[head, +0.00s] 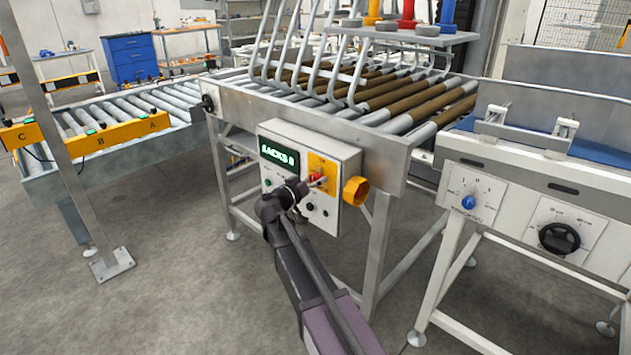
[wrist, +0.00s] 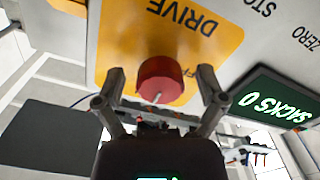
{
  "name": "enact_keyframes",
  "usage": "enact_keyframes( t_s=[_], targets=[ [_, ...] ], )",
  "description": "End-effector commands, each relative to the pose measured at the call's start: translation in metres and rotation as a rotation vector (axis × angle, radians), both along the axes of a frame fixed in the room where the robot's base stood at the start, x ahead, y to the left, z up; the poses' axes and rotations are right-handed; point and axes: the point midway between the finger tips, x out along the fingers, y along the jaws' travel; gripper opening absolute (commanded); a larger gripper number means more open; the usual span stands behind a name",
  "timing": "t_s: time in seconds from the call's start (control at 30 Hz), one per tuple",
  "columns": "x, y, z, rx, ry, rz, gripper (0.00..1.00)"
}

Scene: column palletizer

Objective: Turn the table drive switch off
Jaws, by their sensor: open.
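The table drive switch is a red round knob (wrist: 160,80) with a pale pointer mark, on a yellow plate (wrist: 225,45) lettered DRIVE. In the wrist view the lettering is upside down, and part of an OFF label shows beside the knob. The mark points toward the picture's bottom. My gripper (wrist: 161,76) is open, with one finger on each side of the knob and visible gaps to it. In the head view the red knob (head: 316,175) is partly hidden by my gripper (head: 299,187) in front of the control box (head: 340,160).
The box carries a green SACKS 0 display (head: 279,156), small buttons and a yellow-orange round part (head: 356,191) at its right. The roller table (head: 290,108) stands behind. A white machine with a blue knob (head: 468,202) and black handwheel (head: 559,238) is at right.

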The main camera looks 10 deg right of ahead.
Motion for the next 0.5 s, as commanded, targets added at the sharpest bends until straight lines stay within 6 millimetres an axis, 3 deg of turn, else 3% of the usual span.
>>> enact_keyframes(
  t_s=[0.3,0.5],
  targets=[
    [0.0007,-0.0008,0.0,0.0,0.0,0.001,0.9],
    [0.0006,-0.0006,0.0,0.0,0.0,0.001,0.31]
  ],
)
